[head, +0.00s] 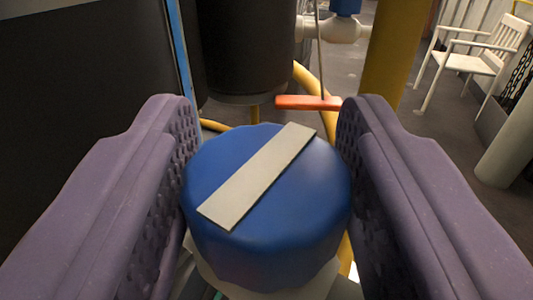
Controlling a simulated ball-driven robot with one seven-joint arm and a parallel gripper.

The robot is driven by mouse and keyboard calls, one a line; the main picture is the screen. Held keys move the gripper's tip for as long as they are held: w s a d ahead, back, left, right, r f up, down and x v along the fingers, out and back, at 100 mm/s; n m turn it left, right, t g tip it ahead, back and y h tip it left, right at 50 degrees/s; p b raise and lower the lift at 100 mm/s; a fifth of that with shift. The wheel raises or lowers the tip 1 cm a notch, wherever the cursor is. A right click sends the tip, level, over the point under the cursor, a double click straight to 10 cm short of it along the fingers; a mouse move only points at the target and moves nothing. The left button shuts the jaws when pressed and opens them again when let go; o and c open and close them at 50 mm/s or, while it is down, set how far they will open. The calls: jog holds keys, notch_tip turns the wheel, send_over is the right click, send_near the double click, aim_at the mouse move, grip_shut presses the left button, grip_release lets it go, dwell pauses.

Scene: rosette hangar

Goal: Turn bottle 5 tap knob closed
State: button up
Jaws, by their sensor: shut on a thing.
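A blue round tap knob (300,205) with a scalloped rim fills the lower middle of the head view. A pale grey bar mark (258,176) runs across its top, from lower left to upper right. My gripper (266,165) has two purple padded fingers, one on each side of the knob, and is shut on it. A pale fitting shows just below the knob; most of it is hidden. I cannot read a bottle number here.
Dark cylinders (262,45) stand behind the knob. An orange-red handle (307,102) hangs just beyond it, near a yellow hose. A yellow post (395,55) stands at the right. A white chair (475,60) stands on open floor (440,125) at the far right.

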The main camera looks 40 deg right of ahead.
aim_at(261, 254)
jog(key=shift+r, duration=0.15)
jog(key=o, duration=1)
jog(key=shift+c, duration=0.2)
jog(key=p+v, duration=0.2)
jog(key=v, duration=0.5)
jog(key=shift+s+a, duration=0.15)
jog(key=shift+a, duration=0.05)
jog(key=shift+s+a, duration=0.1)
jog(key=shift+s, duration=0.05)
